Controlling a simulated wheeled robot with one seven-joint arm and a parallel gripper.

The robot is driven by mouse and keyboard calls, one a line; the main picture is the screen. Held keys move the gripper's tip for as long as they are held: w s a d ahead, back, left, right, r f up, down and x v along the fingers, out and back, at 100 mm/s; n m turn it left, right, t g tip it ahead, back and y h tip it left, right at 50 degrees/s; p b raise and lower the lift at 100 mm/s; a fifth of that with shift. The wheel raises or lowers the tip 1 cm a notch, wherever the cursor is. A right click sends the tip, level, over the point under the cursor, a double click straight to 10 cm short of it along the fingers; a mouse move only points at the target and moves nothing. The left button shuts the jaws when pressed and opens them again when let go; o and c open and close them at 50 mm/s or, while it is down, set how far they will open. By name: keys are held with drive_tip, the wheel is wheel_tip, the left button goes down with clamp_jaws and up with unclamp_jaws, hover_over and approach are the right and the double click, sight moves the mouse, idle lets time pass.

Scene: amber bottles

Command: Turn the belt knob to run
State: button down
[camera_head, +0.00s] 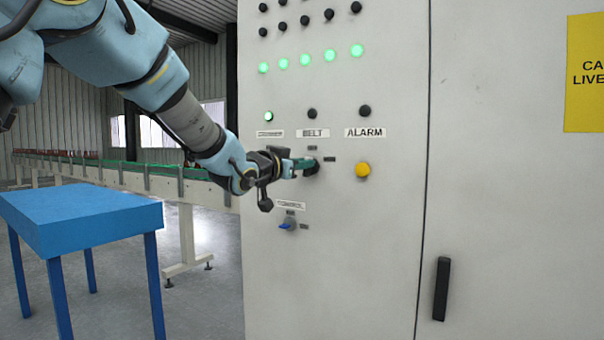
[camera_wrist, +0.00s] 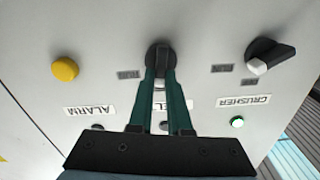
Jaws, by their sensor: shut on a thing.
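The black belt knob (camera_head: 312,168) is on the pale cabinet front, below the BELT label (camera_head: 312,133). In the wrist view, the same knob (camera_wrist: 159,50) is at top centre. My gripper (camera_head: 304,163) reaches it from the left. Its green fingers (camera_wrist: 161,78) are shut on the knob's grip, one on each side. The fingers hide part of the knob and most of the BELT label in the wrist view. Which mark the knob points to is hard to tell. The lamp (camera_head: 312,113) above the BELT label is dark.
A yellow alarm button (camera_head: 363,170) is to the right of the knob. The crusher knob (camera_wrist: 268,58) is beside it in the wrist view, with a lit green lamp (camera_wrist: 236,122). A blue knob (camera_head: 288,225) is lower down. A blue table (camera_head: 80,212) stands left.

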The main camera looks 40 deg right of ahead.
drive_tip(key=m+b, duration=0.6)
drive_tip(key=b, duration=0.1)
drive_tip(key=m+b, duration=0.4)
drive_tip(key=shift+s+d+f, duration=0.1)
drive_tip(key=shift+s+f, duration=0.25)
drive_tip(key=shift+s, duration=0.05)
drive_tip(key=c, duration=0.9)
unclamp_jaws()
drive_tip(key=shift+o, duration=0.2)
drive_tip(key=b+v, duration=0.1)
drive_tip(key=v, duration=0.9)
drive_tip(key=shift+a+b, duration=0.3)
drive_tip(key=shift+a, duration=0.05)
drive_tip(key=shift+s, duration=0.1)
